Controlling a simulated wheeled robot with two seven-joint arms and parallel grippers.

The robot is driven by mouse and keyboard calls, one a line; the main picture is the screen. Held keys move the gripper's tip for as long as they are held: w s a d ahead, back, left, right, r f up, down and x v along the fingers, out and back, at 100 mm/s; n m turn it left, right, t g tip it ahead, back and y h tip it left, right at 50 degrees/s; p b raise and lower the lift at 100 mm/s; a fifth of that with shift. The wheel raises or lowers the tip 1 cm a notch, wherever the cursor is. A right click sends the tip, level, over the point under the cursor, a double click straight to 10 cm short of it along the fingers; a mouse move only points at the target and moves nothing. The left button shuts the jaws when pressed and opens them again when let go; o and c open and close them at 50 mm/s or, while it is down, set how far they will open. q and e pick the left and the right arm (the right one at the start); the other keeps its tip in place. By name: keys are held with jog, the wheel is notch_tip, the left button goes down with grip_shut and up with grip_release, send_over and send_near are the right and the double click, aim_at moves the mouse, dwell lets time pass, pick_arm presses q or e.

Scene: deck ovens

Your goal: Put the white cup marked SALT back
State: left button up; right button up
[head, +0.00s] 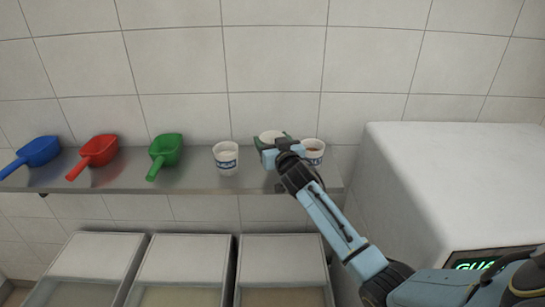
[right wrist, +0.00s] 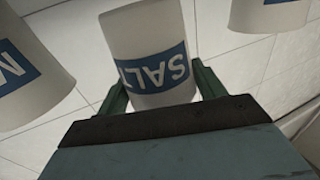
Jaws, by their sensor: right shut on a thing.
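The white cup marked SALT (right wrist: 146,45) has a blue label and stands between the fingers of my right gripper (right wrist: 160,88) in the right wrist view. The gripper is shut on it. In the head view my right gripper (head: 273,143) is at the metal shelf (head: 200,182), between two other cups. The SALT cup (head: 271,135) shows there only by its upper part; the gripper hides the rest. I cannot tell whether its base touches the shelf. My left gripper is not in view.
A white cup with a blue label (head: 226,158) stands to the left, and another cup (head: 313,152) close on the right. Blue (head: 40,151), red (head: 99,150) and green (head: 166,149) scoops lie further left on the shelf. A white-topped block (head: 450,180) stands right; several bins (head: 185,260) are below.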

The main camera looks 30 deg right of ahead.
notch_tip(320, 180, down, 3)
jog(key=b, duration=0.2)
jog(key=shift+b, duration=0.3)
jog(key=shift+f, duration=0.25)
jog(key=shift+r, duration=0.15)
jog(key=shift+f+b, duration=0.25)
jog(key=shift+b, duration=0.05)
jog(key=o, duration=1)
jog(key=shift+c, duration=0.2)
jog(key=shift+r, duration=0.15)
